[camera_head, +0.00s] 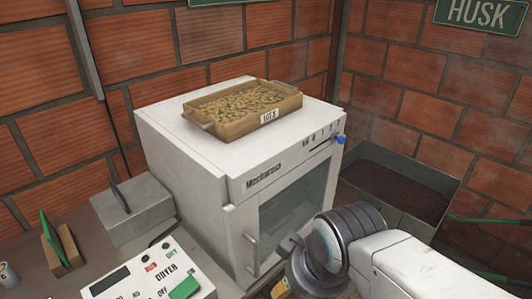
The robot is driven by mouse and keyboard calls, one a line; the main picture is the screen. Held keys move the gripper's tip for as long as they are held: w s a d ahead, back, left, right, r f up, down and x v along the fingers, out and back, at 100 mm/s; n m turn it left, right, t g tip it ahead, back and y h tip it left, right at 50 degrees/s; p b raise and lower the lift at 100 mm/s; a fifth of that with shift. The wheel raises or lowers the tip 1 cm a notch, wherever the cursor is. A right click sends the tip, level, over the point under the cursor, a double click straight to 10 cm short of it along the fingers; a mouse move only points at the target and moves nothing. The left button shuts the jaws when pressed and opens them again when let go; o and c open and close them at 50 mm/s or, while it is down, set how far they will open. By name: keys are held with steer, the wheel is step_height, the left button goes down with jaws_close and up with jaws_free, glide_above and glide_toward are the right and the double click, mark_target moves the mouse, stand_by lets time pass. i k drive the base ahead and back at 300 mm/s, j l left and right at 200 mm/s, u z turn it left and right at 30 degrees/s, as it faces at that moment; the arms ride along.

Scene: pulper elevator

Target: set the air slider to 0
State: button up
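A slider with a blue knob (340,139) is on the upper front edge of the white machine (190,160). The knob sits at the right end of its slot. Small marks run along the slot to its left, too small to read. I cannot tell for sure that this is the air slider. My gripper (281,288) is low in the picture, in front of the machine's glass door and well below the knob. It is partly hidden by my wrist and cut off by the lower edge, so its fingers cannot be judged.
A tray of beans (268,115) stands on the machine. A door handle (252,254) is at the front. A dryer control panel (150,278) and a grey lidded box (133,210) stand on the left. A dark-filled bin (400,190) is on the right, below the HUSK sign (480,13).

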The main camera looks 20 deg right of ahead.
mark_target(341, 141)
steer(key=k+l+u, duration=0.1)
steer(key=l+u, duration=0.3)
steer(key=k+l+u, duration=0.15)
steer(key=l+u, duration=0.15)
steer(key=u, duration=0.15)
steer(key=k+l+u, duration=0.15)
steer(key=l+u, duration=0.25)
steer(key=k+l+u, duration=0.1)
steer(key=u, duration=0.35)
steer(key=k+l+u, duration=0.1)
steer(key=k+u, duration=0.3)
